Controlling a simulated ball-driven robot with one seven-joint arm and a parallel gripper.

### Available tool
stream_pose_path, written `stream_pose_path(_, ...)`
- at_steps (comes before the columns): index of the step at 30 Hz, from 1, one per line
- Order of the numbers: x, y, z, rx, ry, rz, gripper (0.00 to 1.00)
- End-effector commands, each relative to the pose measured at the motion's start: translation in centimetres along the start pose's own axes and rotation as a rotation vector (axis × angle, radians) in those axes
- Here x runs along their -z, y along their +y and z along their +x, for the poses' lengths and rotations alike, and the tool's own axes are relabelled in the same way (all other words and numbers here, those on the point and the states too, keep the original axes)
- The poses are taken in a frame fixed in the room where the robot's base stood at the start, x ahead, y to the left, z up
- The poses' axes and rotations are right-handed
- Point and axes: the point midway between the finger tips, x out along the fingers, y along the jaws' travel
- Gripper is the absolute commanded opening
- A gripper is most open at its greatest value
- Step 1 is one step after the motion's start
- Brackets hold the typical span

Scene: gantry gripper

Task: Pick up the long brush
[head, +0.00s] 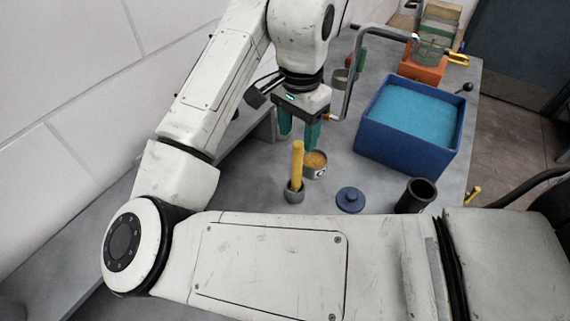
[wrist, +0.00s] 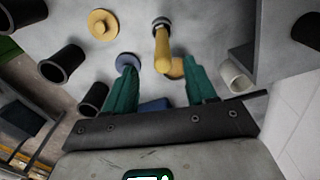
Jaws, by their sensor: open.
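A long yellow handle (head: 297,160), which looks like the long brush, stands upright in a small grey cup (head: 294,194) on the grey bench. Its lower end is hidden inside the cup. In the wrist view the yellow handle (wrist: 162,48) rises from the cup toward the space between my fingers. My gripper (head: 299,136) has two green fingers, spread apart with nothing held. It is above the bench, close to the top of the handle in the head view. The wrist view shows the open gripper (wrist: 161,74) with the handle's end near the fingertips.
A tin with orange-yellow contents (head: 315,161) stands close beside the cup. A blue knobbed lid (head: 350,198), a black cylinder (head: 416,195) and a large blue bin (head: 400,150) are to the right. A bent metal pipe (head: 353,80) rises behind. A wall bounds the left.

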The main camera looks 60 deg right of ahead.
Motion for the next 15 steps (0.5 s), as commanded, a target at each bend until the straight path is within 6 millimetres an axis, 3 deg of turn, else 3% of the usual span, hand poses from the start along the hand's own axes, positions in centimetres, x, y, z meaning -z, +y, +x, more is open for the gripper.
stream_pose_path(6, 0.1, 0.1, 3.4, -0.004, 0.002, -0.001, 0.56)
stream_pose_path(15, 0.2, -0.1, 5.5, -0.004, 0.001, -0.001, 0.56)
